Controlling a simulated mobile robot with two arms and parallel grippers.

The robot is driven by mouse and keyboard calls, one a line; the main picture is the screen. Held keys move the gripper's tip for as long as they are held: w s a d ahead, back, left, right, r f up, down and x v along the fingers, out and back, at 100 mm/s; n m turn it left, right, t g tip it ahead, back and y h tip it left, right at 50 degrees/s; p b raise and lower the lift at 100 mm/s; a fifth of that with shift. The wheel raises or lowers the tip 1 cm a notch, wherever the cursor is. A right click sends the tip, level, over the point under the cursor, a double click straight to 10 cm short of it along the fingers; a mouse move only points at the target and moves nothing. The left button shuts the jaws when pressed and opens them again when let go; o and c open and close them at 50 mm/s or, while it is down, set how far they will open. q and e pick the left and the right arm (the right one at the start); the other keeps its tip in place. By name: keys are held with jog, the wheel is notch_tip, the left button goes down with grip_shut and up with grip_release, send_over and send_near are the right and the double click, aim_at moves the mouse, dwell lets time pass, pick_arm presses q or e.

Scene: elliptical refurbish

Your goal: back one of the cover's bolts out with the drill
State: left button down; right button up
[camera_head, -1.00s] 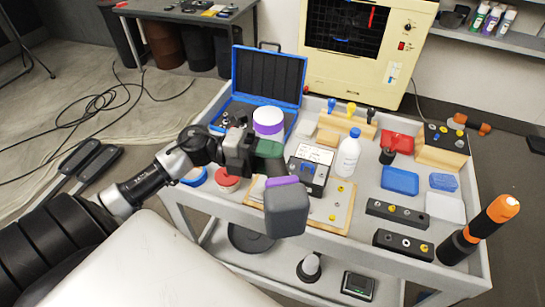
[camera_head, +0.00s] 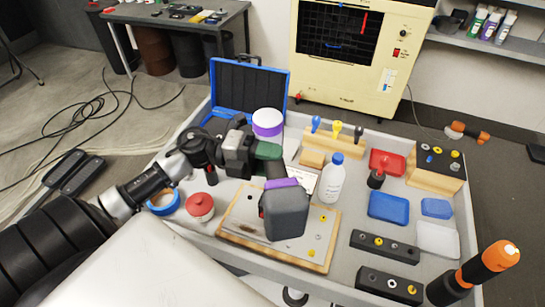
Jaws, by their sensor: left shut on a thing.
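My left gripper (camera_head: 238,150) is shut on the drill, which has a green body (camera_head: 268,151), a purple band and a dark grey battery block (camera_head: 285,214). The drill hangs over the wooden board with a metal plate (camera_head: 240,222); its tip is hidden. Several yellow and grey bolt heads dot the plate, one yellow bolt (camera_head: 323,218) to the right of the battery block. A white-labelled part (camera_head: 303,183) shows behind the drill, mostly covered. I cannot tell which piece is the cover, nor whether the drill touches a bolt.
A white bottle (camera_head: 332,178) stands just right of the drill. A red-lidded jar (camera_head: 200,206) and blue tape roll (camera_head: 163,202) are at left. An open blue case (camera_head: 248,88) stands behind.

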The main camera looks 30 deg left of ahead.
pick_arm(q)
jog(key=shift+f, duration=0.3)
jog(key=shift+f+b, duration=0.35)
jog(key=shift+b, duration=0.1)
jog(key=shift+w+f+b, duration=0.25)
jog(key=shift+f+b, duration=0.4)
jog(key=shift+f, duration=0.15)
jog(key=shift+f+b, duration=1.9)
jog(key=shift+f, duration=0.5)
pick_arm(e)
notch_tip(320, 180, down, 6)
jog(key=shift+s+f, duration=0.15)
jog(key=shift+s, duration=0.05)
jog(key=shift+d, duration=0.1)
